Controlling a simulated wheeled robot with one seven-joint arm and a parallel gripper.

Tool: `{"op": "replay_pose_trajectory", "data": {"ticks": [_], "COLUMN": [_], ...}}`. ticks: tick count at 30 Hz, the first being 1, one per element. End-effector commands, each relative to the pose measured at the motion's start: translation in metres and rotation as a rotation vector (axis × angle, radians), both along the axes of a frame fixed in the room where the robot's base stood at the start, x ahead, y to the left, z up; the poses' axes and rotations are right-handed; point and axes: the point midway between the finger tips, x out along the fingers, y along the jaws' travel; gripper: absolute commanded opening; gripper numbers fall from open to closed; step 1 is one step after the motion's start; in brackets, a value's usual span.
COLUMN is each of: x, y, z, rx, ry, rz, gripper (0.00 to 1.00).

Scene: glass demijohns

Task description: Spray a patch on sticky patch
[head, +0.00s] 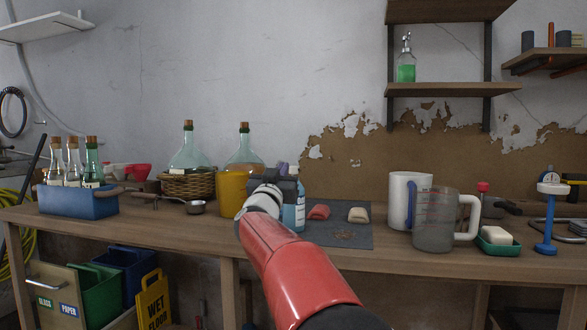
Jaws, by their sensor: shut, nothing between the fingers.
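A brownish sticky patch (343,236) shows on the dark grey mat (360,234) on the workbench. A clear spray bottle with green liquid (406,73) stands upright on the wall shelf at the upper right. My gripper (284,184) is in front of that bottle, between the yellow cup and the mat. It is shut and empty. Its fingertips are hard to make out, and I cannot tell whether it touches the bottle.
A red block (318,212) and a beige block (358,215) lie on the mat. A yellow cup (232,194) stands close left of my gripper. Glass demijohns (188,152) stand behind. A white pitcher (402,199) and a clear measuring jug (434,222) stand right of the mat.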

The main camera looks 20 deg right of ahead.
Motion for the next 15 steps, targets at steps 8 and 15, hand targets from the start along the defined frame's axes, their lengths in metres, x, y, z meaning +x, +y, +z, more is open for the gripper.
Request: {"op": "replay_pose_trajectory", "data": {"ticks": [8, 15], "x": [0.02, 0.056], "y": [-0.014, -0.039], "z": [0.013, 0.034], "rx": [-0.001, -0.001], "ry": [0.0, 0.001], "rz": [-0.003, -0.002], "gripper": [0.0, 0.0]}}
